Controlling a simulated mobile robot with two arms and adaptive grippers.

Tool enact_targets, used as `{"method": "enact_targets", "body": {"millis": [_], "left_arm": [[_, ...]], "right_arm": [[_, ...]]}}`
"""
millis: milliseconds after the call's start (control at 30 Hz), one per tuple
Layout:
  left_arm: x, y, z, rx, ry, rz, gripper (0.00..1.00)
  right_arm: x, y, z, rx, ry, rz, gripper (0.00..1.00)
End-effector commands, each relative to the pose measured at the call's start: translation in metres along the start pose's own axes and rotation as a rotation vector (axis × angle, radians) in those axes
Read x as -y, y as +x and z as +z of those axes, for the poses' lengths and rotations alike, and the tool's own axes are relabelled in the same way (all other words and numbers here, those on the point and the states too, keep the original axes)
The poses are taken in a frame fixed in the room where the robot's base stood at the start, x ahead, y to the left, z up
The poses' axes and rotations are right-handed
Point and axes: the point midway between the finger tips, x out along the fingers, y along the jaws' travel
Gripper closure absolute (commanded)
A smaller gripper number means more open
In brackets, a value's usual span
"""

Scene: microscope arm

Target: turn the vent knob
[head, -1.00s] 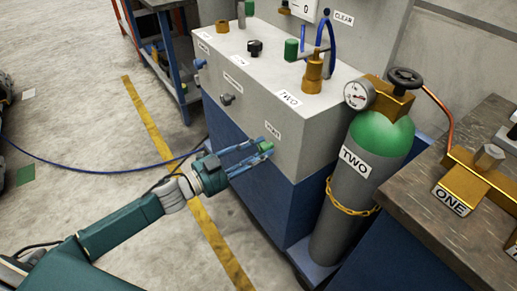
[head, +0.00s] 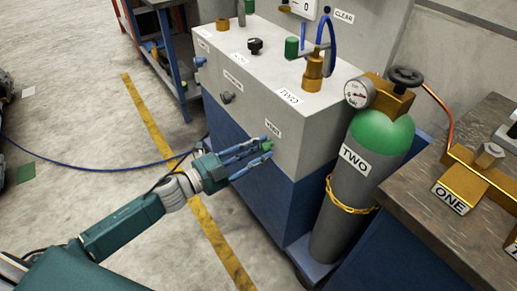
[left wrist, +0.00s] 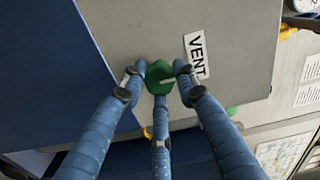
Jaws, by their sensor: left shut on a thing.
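The vent knob (head: 266,145) is small and green, on the lower front face of the grey cabinet (head: 310,135). In the left wrist view the green knob (left wrist: 159,77) sits between my blue fingers, with a pale mark on it. The white VENT label (left wrist: 195,55) is beside it, and the label also shows in the head view (head: 273,128). My left gripper (head: 262,144) is shut on the knob, its fingers around it. In the left wrist view the fingertips (left wrist: 158,78) hide part of its edge. My right gripper is not in view.
A grey and green gas cylinder (head: 345,200) labelled TWO stands chained right of the cabinet. A wooden bench (head: 440,230) with brass fittings is at the right. A blue hose (head: 90,166) lies on the floor at left. The floor around my left arm is otherwise open.

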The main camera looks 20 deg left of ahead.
Motion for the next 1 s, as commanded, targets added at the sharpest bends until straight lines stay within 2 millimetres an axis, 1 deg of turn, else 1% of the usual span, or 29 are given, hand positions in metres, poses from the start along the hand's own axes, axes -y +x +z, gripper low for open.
{"method": "enact_targets", "body": {"millis": [33, 267, 300, 400, 600, 667, 767, 867, 1000], "left_arm": [[0.001, 0.001, -0.003, -0.008, 0.003, -0.003, 0.96], [0.000, 0.001, -0.004, -0.008, 0.002, -0.002, 0.96], [0.000, 0.001, -0.004, -0.009, 0.002, -0.002, 0.68], [0.000, 0.001, -0.003, -0.007, 0.001, -0.001, 0.51], [0.000, 0.000, -0.002, -0.004, 0.000, 0.000, 0.51], [-0.001, 0.000, -0.002, -0.003, 0.000, 0.000, 0.51], [-0.002, -0.005, -0.001, -0.002, -0.001, 0.002, 0.51], [-0.002, -0.017, -0.001, -0.002, -0.003, 0.003, 0.51], [-0.003, -0.044, -0.002, -0.002, -0.003, 0.005, 0.51]], "right_arm": [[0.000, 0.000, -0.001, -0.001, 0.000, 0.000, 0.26], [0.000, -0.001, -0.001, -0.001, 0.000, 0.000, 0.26], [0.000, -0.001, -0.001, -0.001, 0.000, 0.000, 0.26], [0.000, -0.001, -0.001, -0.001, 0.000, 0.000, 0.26], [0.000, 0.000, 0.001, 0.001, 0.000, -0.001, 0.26], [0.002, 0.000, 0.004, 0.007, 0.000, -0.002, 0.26], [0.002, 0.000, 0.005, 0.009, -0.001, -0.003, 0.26], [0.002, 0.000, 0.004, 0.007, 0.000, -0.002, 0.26], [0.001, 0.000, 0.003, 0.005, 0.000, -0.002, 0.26]]}}
